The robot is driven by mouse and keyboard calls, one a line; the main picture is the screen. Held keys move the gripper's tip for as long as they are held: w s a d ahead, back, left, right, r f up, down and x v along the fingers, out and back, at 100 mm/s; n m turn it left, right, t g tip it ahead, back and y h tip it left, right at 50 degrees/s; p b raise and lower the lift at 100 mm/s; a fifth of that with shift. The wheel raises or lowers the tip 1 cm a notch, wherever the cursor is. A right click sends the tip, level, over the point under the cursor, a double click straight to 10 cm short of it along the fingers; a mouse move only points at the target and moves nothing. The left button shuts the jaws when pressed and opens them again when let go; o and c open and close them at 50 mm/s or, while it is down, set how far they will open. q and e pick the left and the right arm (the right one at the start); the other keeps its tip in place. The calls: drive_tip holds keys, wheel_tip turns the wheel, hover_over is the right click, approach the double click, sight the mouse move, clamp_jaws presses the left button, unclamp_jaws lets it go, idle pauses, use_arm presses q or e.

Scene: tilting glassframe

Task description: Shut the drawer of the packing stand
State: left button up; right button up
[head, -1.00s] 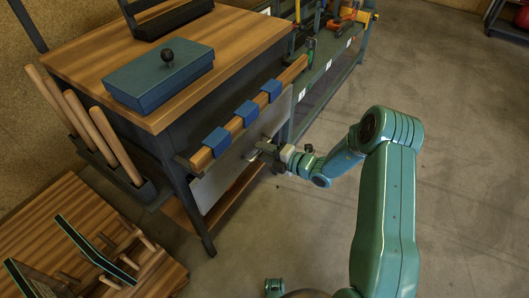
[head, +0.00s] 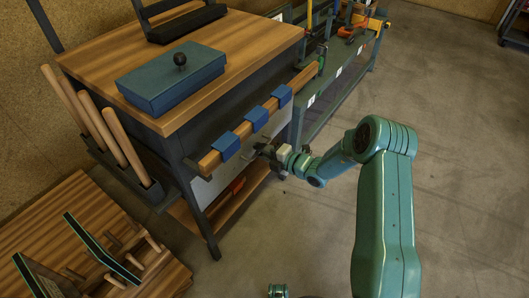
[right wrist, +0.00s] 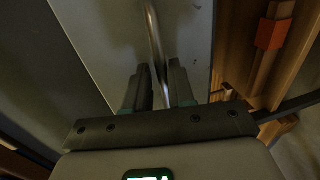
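The packing stand (head: 262,48) has a striped wooden top and a dark frame. Its pale grey drawer front (head: 212,196) is below the front rail, partly hidden by the rail and my right gripper. In the right wrist view the drawer front (right wrist: 110,40) fills the upper left, with a thin metal bar handle (right wrist: 152,30) in front of it. My right gripper (head: 264,151) is at the handle. In the wrist view its fingers (right wrist: 160,75) stand closely on both sides of the bar, apparently shut on it. My left gripper is not in view.
A wooden rail with blue clips (head: 256,120) runs along the stand's front. A blue box (head: 172,78) with a black knob stands on top. Wooden rods (head: 120,139) stand at the left. A low shelf unit (head: 345,70) is behind right.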

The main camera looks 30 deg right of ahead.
drive_tip(key=shift+o, duration=0.5)
drive_tip(key=shift+w+f, duration=0.1)
drive_tip(key=p+v, duration=0.4)
drive_tip(key=v, duration=1.2)
drive_tip(key=shift+s+p, duration=0.3)
drive_tip(key=shift+p, duration=0.05)
drive_tip(key=shift+d, duration=0.15)
